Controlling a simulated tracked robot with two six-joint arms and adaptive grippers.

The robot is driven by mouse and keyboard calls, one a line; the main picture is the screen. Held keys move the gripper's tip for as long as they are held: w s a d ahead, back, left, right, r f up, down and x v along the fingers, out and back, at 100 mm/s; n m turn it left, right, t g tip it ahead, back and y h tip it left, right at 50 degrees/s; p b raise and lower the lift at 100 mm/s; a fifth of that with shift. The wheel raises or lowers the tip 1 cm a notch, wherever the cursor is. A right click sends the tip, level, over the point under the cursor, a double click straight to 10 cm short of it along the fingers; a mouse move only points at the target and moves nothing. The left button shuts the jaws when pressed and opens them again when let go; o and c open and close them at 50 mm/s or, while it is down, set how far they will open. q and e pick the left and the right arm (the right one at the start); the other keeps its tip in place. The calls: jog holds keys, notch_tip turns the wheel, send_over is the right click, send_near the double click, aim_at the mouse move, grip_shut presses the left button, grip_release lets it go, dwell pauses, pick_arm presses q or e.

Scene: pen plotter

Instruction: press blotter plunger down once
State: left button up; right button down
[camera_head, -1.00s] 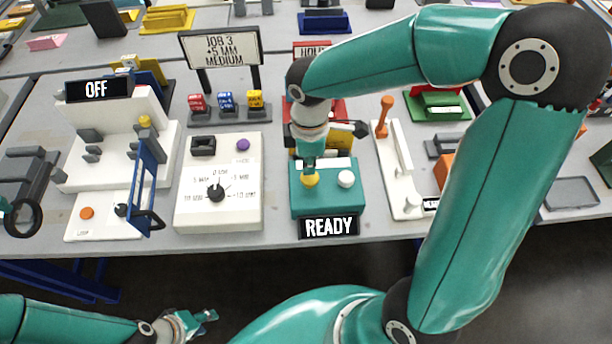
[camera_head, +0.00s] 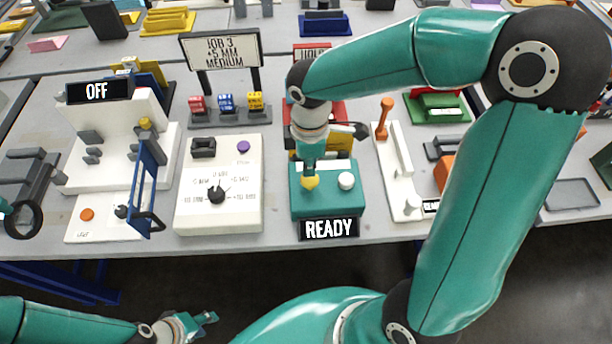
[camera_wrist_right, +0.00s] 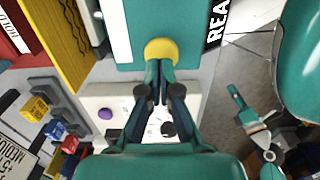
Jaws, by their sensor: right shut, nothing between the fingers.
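A teal box (camera_head: 325,205) with a READY sign (camera_head: 329,228) on its front stands at the table's front edge in the head view. On its top are a yellow round plunger (camera_head: 310,183) and a white round knob (camera_head: 346,181). My right gripper (camera_head: 311,171) points down at the yellow plunger with its fingers closed. In the right wrist view the closed fingertips (camera_wrist_right: 158,68) meet the edge of the yellow plunger (camera_wrist_right: 160,48) and partly cover it; contact looks likely. My left gripper (camera_head: 208,316) hangs low in front of the table, away from the box.
A white dial box (camera_head: 220,225) stands left of the teal box. A white base with an orange-handled lever (camera_head: 384,118) stands to its right. Behind my right gripper are yellow and red parts. A white machine with an OFF sign (camera_head: 97,90) stands at left.

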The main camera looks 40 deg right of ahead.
jog(key=shift+f+b, duration=1.5)
jog(key=shift+f, duration=0.3)
dwell(0.4)
notch_tip(320, 180, up, 7)
jog(key=p, duration=0.6)
dwell(0.7)
